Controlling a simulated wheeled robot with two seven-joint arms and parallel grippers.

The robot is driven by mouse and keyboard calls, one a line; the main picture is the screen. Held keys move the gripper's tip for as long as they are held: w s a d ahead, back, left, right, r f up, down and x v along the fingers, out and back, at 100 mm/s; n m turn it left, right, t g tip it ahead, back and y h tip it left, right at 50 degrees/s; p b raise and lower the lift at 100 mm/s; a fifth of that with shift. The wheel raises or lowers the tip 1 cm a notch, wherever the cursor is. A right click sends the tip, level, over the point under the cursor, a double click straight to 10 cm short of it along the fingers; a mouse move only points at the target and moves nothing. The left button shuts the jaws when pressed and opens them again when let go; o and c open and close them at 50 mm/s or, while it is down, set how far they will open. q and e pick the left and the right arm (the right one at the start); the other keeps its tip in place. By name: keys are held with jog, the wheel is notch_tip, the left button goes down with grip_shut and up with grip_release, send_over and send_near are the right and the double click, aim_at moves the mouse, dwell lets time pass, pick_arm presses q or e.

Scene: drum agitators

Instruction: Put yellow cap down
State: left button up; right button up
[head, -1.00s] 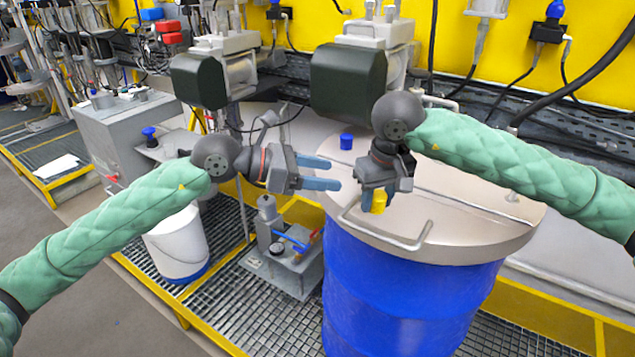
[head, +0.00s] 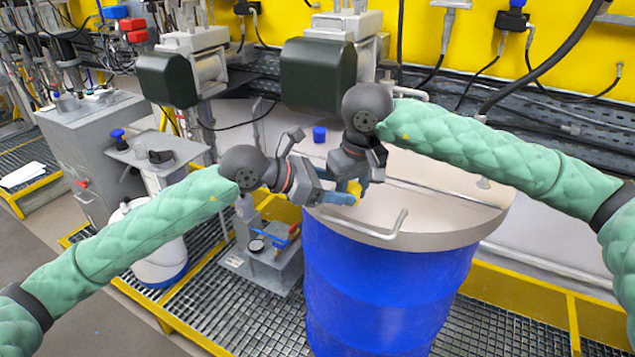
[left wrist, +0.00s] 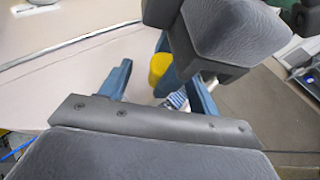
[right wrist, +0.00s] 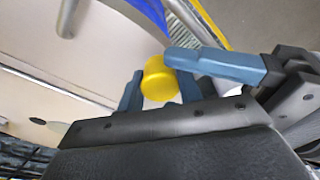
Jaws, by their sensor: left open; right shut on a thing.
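The yellow cap (head: 354,188) is held by my right gripper (head: 352,186) just above the left front part of the drum lid (head: 440,205). It also shows between the blue fingers in the right wrist view (right wrist: 160,78) and, partly hidden, in the left wrist view (left wrist: 158,68). My left gripper (head: 335,188) is open, and its blue fingers reach from the left close to the cap and the right gripper. Whether the left fingers touch the cap cannot be told.
A blue cap (head: 319,134) stands on the back left of the lid. A bent metal handle (head: 375,228) crosses the lid's front edge. The blue drum (head: 375,290) stands below. A dark motor (head: 318,75) rises behind. The lid's right half is clear.

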pick_arm(q)
jog(key=shift+x, duration=1.1)
jog(key=shift+c, duration=0.4)
jog(key=shift+w, duration=0.1)
jog(key=c, duration=0.9)
jog(key=o, duration=1)
jog(key=shift+a, duration=0.1)
